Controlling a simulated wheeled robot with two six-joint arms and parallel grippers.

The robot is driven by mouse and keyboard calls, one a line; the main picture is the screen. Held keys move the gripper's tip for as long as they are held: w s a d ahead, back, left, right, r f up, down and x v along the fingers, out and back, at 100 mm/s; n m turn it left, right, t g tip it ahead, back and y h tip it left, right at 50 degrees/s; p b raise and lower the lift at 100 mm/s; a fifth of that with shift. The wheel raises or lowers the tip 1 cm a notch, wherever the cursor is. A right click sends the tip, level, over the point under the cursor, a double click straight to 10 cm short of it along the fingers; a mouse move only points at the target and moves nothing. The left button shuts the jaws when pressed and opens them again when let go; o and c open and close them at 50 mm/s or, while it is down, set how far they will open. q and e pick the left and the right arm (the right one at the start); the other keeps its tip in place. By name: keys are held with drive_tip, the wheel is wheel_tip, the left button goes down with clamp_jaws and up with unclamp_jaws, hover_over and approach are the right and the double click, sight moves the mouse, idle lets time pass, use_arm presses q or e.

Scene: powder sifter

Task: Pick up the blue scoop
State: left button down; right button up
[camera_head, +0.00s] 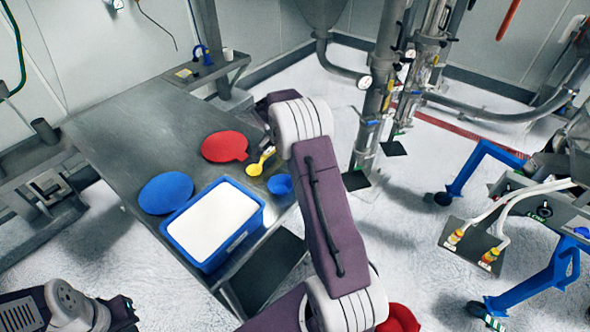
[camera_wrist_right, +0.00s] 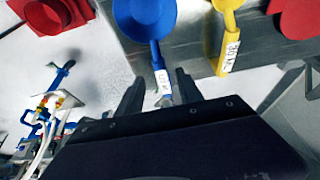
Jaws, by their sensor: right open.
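The blue scoop (camera_head: 280,184) lies near the right edge of the metal table (camera_head: 130,120), its handle hidden behind my right arm in the head view. In the right wrist view the blue scoop (camera_wrist_right: 147,18) has its round bowl at the top and its labelled handle pointing down toward my right gripper (camera_wrist_right: 158,92). That gripper is open, with the handle between its two fingers and a gap visible on the left side. Whether the fingers reach around the handle in depth is unclear. The head view shows part of my left arm at bottom left, but not its gripper.
A yellow scoop (camera_head: 258,164) lies beside the blue one; it also shows in the wrist view (camera_wrist_right: 229,45). A red lid (camera_head: 224,146), a blue lid (camera_head: 165,192) and a blue bin (camera_head: 215,262) with white contents are on the table. A wheeled blue-legged machine (camera_head: 560,270) stands right.

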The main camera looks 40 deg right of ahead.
drive_tip(key=shift+x, duration=1.05)
drive_tip(key=p+x, duration=0.1)
drive_tip(key=x, duration=0.4)
drive_tip(key=shift+w+d+r+p, duration=0.1)
drive_tip(key=shift+w+d+p, duration=0.1)
drive_tip(key=shift+p, duration=0.15)
drive_tip(key=shift+r, duration=0.1)
clamp_jaws()
